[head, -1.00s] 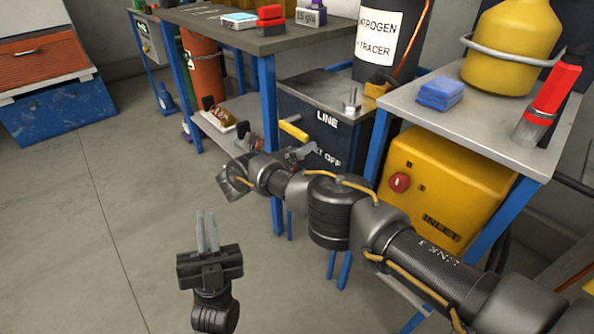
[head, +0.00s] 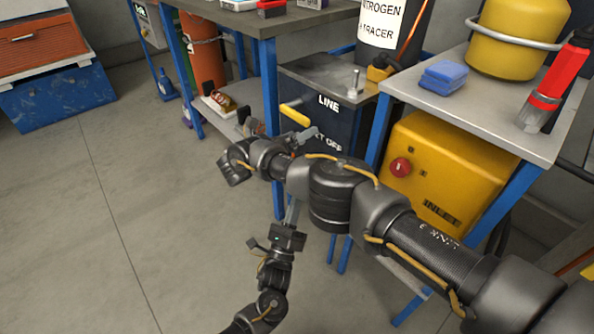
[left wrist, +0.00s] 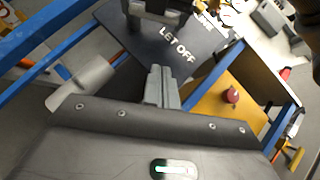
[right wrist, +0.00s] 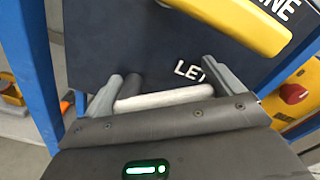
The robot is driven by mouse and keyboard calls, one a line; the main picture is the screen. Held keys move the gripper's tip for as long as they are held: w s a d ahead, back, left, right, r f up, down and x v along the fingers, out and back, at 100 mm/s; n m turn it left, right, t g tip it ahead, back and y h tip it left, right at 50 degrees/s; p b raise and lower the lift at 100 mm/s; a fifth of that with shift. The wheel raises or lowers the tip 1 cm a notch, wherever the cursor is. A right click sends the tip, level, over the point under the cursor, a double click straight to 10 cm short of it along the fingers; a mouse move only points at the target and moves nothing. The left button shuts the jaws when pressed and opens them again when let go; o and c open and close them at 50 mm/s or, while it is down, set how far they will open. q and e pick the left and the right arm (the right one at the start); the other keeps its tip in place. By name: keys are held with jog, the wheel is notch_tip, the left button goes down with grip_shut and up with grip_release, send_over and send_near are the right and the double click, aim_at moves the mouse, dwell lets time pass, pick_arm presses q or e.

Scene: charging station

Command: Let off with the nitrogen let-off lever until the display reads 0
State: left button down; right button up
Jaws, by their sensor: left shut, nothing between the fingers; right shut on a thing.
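The dark station box (head: 335,105) carries the words LINE and LET OFF. My right gripper (head: 303,137) is at its front, below the yellow lever (head: 294,115). In the right wrist view its fingers (right wrist: 166,92) are shut on a pale grey bar, the let-off lever (right wrist: 165,98), beside the LET OFF lettering. My left gripper (head: 292,207) is shut and empty, below my right arm. In the left wrist view its fingertips (left wrist: 160,75) lie together and point toward the LET OFF lettering. No display reading is legible.
A pale cylinder (left wrist: 80,83), which I cannot identify, lies left of my left fingers. A yellow INLET box (head: 450,170) with a red knob (head: 400,167) stands to the right. Blue table legs (head: 268,90) flank the dark box. The floor at left (head: 70,230) is clear.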

pick_arm(q)
jog(key=a+r+x, duration=0.1)
jog(key=a+x, duration=0.1)
jog(key=x, duration=1)
jog(key=shift+r, duration=0.5)
jog(key=shift+w+a, duration=0.1)
